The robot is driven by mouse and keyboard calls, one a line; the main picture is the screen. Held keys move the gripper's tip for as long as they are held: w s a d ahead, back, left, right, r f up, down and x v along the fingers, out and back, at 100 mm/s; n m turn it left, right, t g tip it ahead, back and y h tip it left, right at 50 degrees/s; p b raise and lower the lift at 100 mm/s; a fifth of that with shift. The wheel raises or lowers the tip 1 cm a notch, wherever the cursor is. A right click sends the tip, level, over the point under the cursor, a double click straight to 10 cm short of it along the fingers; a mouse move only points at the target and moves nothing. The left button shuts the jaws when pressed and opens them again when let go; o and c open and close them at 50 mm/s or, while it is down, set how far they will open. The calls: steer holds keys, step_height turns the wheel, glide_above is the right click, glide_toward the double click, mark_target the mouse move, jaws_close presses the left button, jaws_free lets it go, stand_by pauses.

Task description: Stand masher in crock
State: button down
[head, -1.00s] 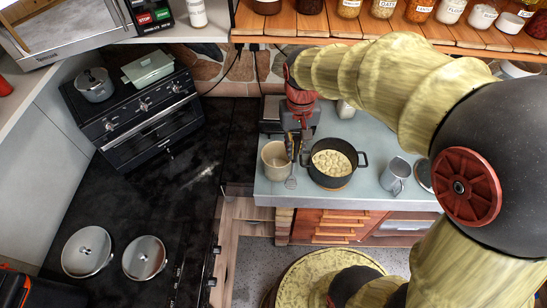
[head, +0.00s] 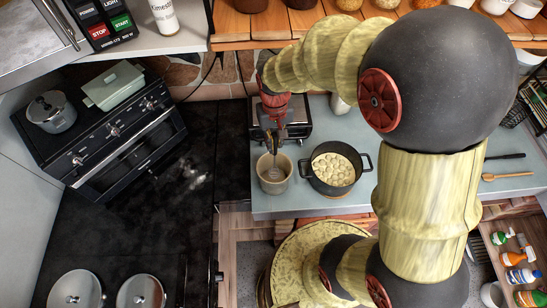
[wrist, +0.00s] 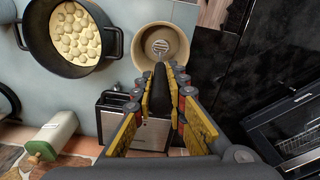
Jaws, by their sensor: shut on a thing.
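My gripper (head: 273,125) is shut on the masher (head: 275,148), holding it by its dark handle. In the wrist view my gripper (wrist: 164,95) has the handle between its yellow-padded fingers. The masher's slotted metal head (wrist: 160,45) shows within the crock's round mouth. The beige crock (head: 273,186) stands upright on the pale counter, left of the black pot; it also shows in the wrist view (wrist: 181,40). The masher points down into the crock's opening in the head view. I cannot tell whether its head touches the crock's floor.
A black pot (head: 331,188) of pale round pieces stands close to the crock's right. A toaster (wrist: 122,112) stands behind the crock.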

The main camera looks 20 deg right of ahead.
mark_target(275, 152)
step_height(275, 152, down, 3)
steer(key=shift+w+r, duration=0.1)
steer(key=shift+r, duration=0.05)
steer(key=shift+f, duration=1.65)
steer(key=shift+f, duration=0.2)
steer(key=c, duration=1.8)
jaws_free()
